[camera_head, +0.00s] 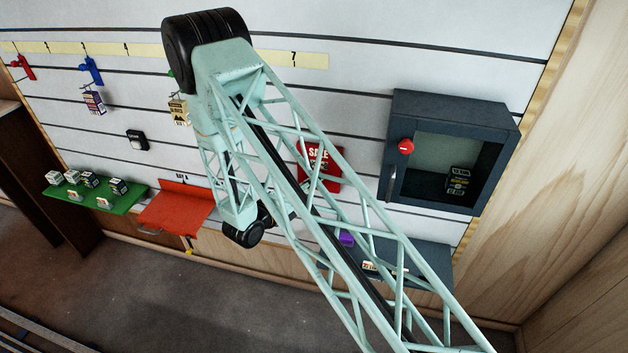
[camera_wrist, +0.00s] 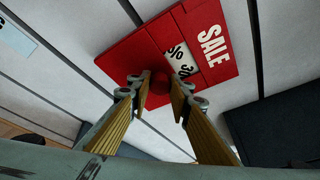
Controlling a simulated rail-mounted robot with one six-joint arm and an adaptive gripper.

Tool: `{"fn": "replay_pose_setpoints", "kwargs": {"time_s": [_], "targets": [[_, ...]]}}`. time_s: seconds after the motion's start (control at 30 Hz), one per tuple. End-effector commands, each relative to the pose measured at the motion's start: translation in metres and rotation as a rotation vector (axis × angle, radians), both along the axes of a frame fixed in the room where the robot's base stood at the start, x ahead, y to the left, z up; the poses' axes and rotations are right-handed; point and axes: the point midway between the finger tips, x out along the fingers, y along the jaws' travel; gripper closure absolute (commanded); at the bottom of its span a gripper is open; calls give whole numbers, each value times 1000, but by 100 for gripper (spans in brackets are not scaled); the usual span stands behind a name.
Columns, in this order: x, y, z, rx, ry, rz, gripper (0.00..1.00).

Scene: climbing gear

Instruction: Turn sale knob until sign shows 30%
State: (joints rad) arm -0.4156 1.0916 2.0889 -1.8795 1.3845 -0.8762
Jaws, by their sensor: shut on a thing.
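The red SALE sign (camera_head: 332,160) hangs on the slatted wall, partly hidden behind my arm. In the wrist view the sign (camera_wrist: 222,68) is close and tilted. Its white window (camera_wrist: 182,62) shows a % mark and digits that look like a 30, seen at a slant and partly cut off. The red sale knob (camera_wrist: 158,84) sits at the sign's lower edge in that view. My gripper (camera_wrist: 160,82) has its two fingertips on either side of the knob and is shut on it. In the head view the fingertips are hidden behind my arm.
A red shelf (camera_head: 172,206) and a green shelf (camera_head: 80,203) with small boxes are to the left.

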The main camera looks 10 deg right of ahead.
Motion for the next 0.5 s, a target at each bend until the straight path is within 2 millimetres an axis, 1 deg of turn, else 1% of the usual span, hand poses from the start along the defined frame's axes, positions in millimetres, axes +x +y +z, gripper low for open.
{"fn": "replay_pose_setpoints", "kwargs": {"time_s": [0.5], "targets": [[0,0,-4,-377,201,-2,92]]}}
